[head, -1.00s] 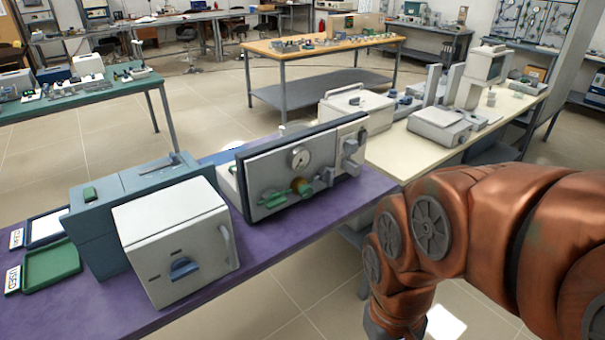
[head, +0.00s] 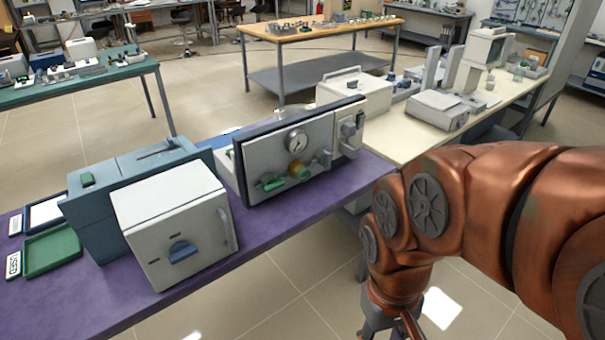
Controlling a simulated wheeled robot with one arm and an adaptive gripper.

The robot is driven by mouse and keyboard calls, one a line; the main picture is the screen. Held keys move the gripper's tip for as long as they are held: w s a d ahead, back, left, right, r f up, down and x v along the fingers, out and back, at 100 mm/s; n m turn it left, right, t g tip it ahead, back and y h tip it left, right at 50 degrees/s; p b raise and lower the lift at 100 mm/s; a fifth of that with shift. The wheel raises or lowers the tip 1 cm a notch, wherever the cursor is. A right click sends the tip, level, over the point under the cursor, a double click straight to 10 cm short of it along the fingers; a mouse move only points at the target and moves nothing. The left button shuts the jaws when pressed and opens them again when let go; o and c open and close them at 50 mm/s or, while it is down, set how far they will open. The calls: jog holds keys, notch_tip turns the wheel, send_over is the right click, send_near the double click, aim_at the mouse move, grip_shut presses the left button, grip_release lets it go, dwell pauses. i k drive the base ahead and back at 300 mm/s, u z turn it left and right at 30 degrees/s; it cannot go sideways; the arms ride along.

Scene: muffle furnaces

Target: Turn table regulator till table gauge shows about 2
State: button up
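A panel (head: 262,158) with a dark frame stands on the purple table. It carries a round white-faced gauge (head: 296,141); its dark needle is too small to read. Below the gauge is a brass-yellow round part (head: 297,168), with green valve handles (head: 270,183) beside it at the left. I cannot tell for certain which of these is the regulator. My gripper (head: 388,328) shows only in part at the bottom edge, below my copper arm, apart from the panel and lower in the picture. Its fingertips are cut off, so its opening is hidden.
A white furnace (head: 172,225) with a blue handle and a teal box (head: 108,205) stand left of the panel on the purple table (head: 345,190). Green tray (head: 52,250) lies far left. A cream bench (head: 400,140) with instruments adjoins at right. The floor in front is clear.

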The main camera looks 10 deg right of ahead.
aim_at(304, 175)
jog(key=u, duration=0.15)
jog(key=k, duration=0.45)
jog(key=z, duration=1)
jog(key=i, duration=0.7)
jog(key=u, duration=2.3)
